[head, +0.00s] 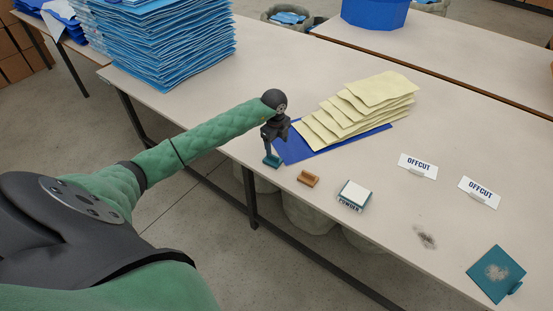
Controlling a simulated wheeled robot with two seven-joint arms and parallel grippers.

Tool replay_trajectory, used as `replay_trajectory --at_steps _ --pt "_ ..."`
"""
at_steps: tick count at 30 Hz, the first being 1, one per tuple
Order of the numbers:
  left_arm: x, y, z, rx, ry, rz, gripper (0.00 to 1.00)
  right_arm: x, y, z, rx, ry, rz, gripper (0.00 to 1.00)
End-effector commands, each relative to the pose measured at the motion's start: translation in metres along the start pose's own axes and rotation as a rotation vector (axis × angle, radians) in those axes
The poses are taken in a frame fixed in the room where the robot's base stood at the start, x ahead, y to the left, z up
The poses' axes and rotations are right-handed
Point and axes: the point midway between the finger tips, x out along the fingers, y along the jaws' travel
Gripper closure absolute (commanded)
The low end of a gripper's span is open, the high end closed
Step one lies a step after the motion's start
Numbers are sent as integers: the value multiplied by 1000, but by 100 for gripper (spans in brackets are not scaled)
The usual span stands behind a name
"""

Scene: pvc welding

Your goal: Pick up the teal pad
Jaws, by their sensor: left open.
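A small teal pad (272,162) sits near the front edge of the table, at the left corner of a blue sheet (297,152). My left gripper (269,151) points down right above the pad, with its fingertips at or just over it. I cannot tell whether the fingers touch the pad or stand around it. The gripper is open. The fingers hide part of the pad's top. My right gripper is not in view.
Cream sheets (353,108) lie fanned on the blue sheet. A brown block (308,179) and a POWDER box (354,195) stand to the right. Two OFFCUT signs (418,164) and a smudged teal square (500,284) lie farther right. A tall blue stack (160,45) stands back left.

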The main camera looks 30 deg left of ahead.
Motion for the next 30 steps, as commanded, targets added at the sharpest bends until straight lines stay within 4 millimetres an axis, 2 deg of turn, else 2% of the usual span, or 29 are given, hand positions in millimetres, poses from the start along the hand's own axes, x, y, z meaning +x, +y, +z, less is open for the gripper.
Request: replay_trajectory --at_steps 3,12,15,23,30 --pt "-1 12 2 -113 -14 61 29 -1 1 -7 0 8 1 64" --pt "7 12 2 -204 -14 64 29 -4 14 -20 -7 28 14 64" --pt "16 13 2 -201 -13 64 29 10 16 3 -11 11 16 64" --pt "30 14 4 -201 -14 63 29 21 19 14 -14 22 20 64" --pt "48 16 9 -201 -13 64 29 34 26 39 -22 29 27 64"
